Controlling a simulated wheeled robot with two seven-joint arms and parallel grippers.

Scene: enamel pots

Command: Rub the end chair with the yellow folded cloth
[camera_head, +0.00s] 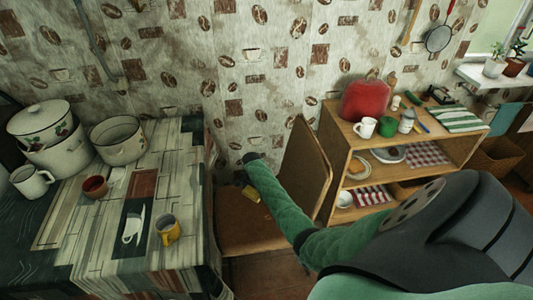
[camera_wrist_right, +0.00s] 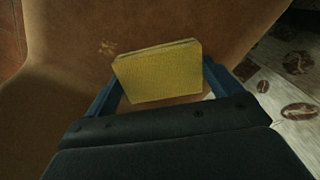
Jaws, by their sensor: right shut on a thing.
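The yellow folded cloth (camera_wrist_right: 158,76) is held between the two fingers of my right gripper (camera_wrist_right: 160,92), which is shut on it. In the head view the cloth (camera_head: 251,193) is a small yellow patch by my right gripper (camera_head: 244,184), over the chair's seat. The end chair (camera_head: 305,165) is brown wood, with its back upright at the right and its seat beside the table. In the wrist view the chair's brown surface (camera_wrist_right: 210,25) lies behind the cloth and bears a small yellowish mark. I cannot tell whether the cloth touches it. My left gripper is not in view.
The table (camera_head: 190,255) at left carries enamel pots (camera_head: 45,140), a white mug (camera_head: 32,181), a small red-brown bowl (camera_head: 95,187) and a yellow mug (camera_head: 168,230). A wooden shelf (camera_head: 345,140) with several kitchen things stands right of the chair. The patterned wall is close behind.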

